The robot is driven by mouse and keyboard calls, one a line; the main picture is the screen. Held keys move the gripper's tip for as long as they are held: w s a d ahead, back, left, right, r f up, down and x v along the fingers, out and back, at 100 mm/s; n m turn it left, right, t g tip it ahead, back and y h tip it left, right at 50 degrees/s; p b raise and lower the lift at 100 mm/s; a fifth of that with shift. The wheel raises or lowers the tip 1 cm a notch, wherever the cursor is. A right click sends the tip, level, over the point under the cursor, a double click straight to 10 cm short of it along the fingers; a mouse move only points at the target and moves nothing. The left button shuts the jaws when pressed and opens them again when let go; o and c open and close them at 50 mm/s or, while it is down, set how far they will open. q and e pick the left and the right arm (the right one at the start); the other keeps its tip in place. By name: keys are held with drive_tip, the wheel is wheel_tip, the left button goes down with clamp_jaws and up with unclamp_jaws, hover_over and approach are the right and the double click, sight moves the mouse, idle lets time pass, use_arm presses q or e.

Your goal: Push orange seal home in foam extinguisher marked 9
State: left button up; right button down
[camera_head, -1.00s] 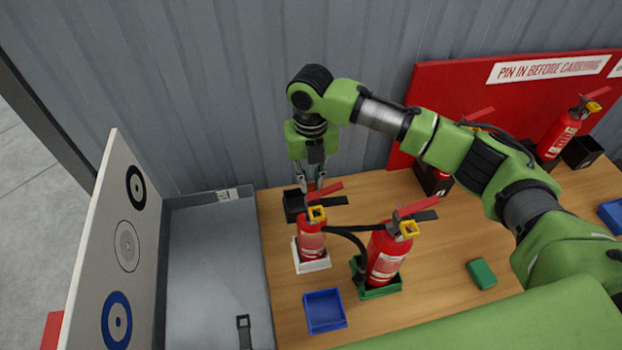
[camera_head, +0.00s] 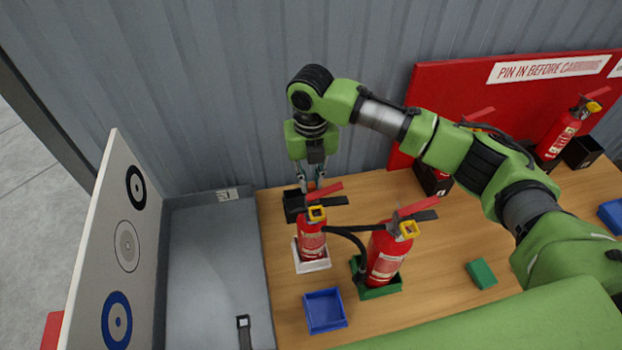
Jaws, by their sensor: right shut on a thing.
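My right gripper (camera_head: 312,184) points down behind a red extinguisher (camera_head: 311,240) that stands upright in a white holder. Its fingers are shut on a small orange-red thing, mostly hidden behind the extinguisher's handle; I cannot tell whether it is the seal. A second red extinguisher (camera_head: 386,258) stands upright in a green holder (camera_head: 381,292), with a black hose beside it. Both have a yellow piece below the handle. No number 9 can be read on any extinguisher. My left gripper is not in view.
A black box (camera_head: 292,207) stands beside the gripper. A blue tray (camera_head: 325,311) and a green block (camera_head: 481,273) lie on the wooden bench. More extinguishers (camera_head: 563,134) stand by the red sign board (camera_head: 450,80). A target board (camera_head: 115,250) and grey tray (camera_head: 208,265) are left.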

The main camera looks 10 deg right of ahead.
drive_tip(key=c, duration=1.9)
unclamp_jaws()
